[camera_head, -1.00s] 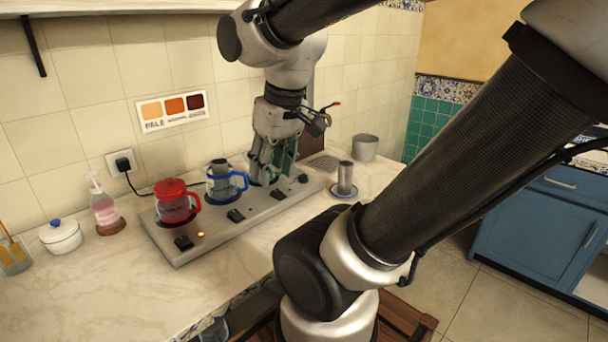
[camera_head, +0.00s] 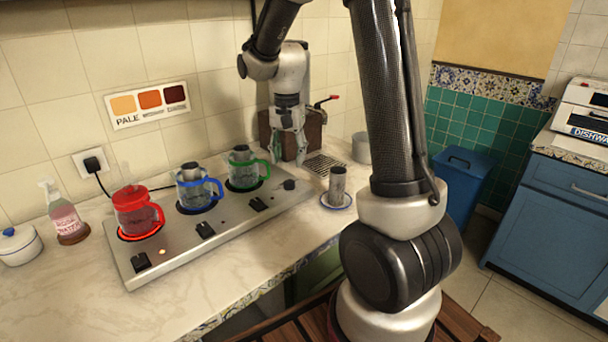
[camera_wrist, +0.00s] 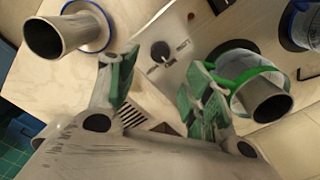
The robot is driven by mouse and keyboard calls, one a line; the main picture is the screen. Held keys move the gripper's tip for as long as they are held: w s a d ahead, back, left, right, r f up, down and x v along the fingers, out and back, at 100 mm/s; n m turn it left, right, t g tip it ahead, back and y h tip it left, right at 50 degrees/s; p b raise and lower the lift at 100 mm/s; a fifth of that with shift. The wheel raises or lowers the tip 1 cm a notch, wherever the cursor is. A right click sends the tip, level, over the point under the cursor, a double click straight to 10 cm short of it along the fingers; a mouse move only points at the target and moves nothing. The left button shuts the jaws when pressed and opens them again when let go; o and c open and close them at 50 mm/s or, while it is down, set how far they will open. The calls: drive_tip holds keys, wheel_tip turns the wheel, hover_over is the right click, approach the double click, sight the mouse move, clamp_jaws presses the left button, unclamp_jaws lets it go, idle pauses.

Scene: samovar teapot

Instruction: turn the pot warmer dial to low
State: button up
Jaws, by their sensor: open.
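The pot warmer (camera_head: 225,222) is a long metal plate on the counter. A round black dial (camera_head: 290,185) sits at its right end; in the wrist view this dial (camera_wrist: 160,50) lies just beyond and between my open fingers, with small lettering too blurred to read. My gripper (camera_head: 288,160) points down beside the right end of the plate, empty and not touching the dial. In the wrist view its green-padded fingertips (camera_wrist: 165,85) are spread apart. A green-handled glass pot (camera_head: 243,170) stands close to the left of the gripper.
A blue-handled pot (camera_head: 197,189) and a red pot (camera_head: 137,212) stand on the warmer. Black switches (camera_head: 204,230) line its front. A metal cup (camera_head: 337,183) on a blue-rimmed saucer (camera_head: 336,205) stands right of the dial. Counter in front is clear.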

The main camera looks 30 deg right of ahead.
sight(289, 181)
drive_tip(key=shift+m, duration=0.3)
drive_tip(key=shift+f, duration=0.25)
wheel_tip(289, 181, down, 7)
drive_tip(key=shift+f, duration=0.15)
drive_tip(key=shift+c, duration=0.3)
drive_tip(key=c, duration=1)
